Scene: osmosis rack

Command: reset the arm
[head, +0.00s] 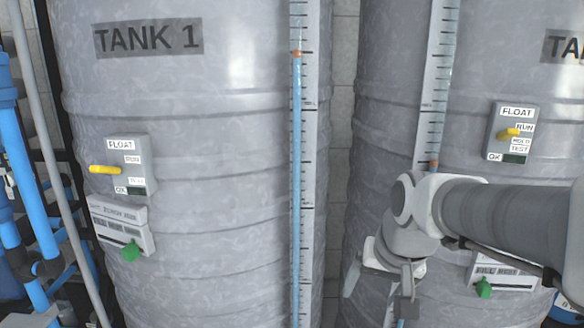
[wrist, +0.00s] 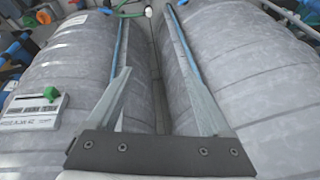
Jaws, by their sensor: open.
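My grey and white arm reaches in from the right edge and covers part of the right tank. In the head view the fingertips are partly cut off by the lower edge. I cannot tell how close they are to the tanks.
The left tank (head: 215,160) bears a float box (head: 127,150) with a yellow lever pointing left. The right tank (head: 378,130) bears another float box (head: 512,133). Green knobs sit on label plates below both. Blue pipes (head: 14,140) run along the left edge.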

